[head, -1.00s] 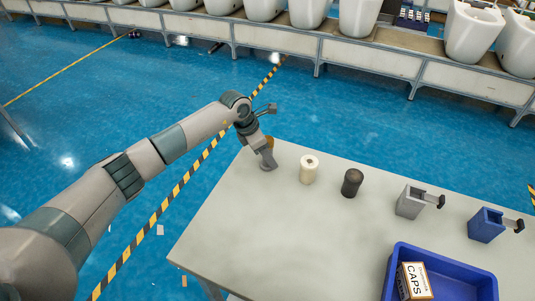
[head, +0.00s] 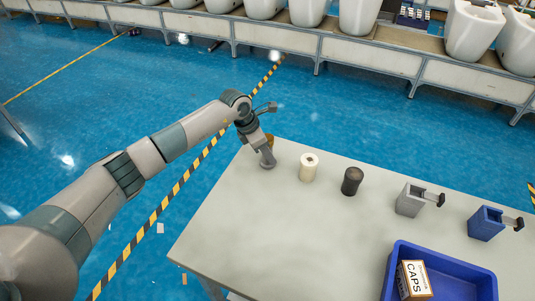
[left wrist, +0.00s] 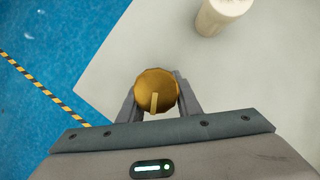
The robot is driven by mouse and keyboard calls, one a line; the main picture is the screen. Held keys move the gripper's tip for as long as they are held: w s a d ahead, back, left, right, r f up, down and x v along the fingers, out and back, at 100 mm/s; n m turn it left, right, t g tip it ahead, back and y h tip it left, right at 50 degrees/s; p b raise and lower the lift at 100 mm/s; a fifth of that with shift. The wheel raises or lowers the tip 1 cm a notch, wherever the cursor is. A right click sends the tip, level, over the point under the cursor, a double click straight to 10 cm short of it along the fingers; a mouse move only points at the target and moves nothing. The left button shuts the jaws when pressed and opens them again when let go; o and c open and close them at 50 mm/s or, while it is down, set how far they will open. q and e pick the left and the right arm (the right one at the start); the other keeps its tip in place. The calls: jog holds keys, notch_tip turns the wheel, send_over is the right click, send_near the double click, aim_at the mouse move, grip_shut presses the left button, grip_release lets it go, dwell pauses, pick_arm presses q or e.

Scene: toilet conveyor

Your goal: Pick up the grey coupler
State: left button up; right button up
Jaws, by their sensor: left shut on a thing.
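My left gripper (head: 266,152) is at the far left corner of the grey table and is shut on a brass-coloured round piece (head: 269,140). In the left wrist view this brass piece (left wrist: 156,91) sits between the two fingers (left wrist: 156,98), with a lighter yellow strip on its near side. A grey rounded part (head: 267,163) shows below the fingers at the table top; I cannot tell whether it is the coupler's body or a fingertip. Any grey side of the held piece is mostly hidden by the fingers. My right gripper is not in view.
To the right on the table (head: 250,225) stand a cream cylinder (head: 308,168), a black cylinder (head: 352,182), a grey box with a dark lever (head: 409,202) and a blue one (head: 486,225). A blue bin (head: 459,279) holds a caps box (head: 413,281). The table's front left is clear.

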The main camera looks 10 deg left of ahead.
pick_arm(q)
jog(key=shift+r, duration=0.1)
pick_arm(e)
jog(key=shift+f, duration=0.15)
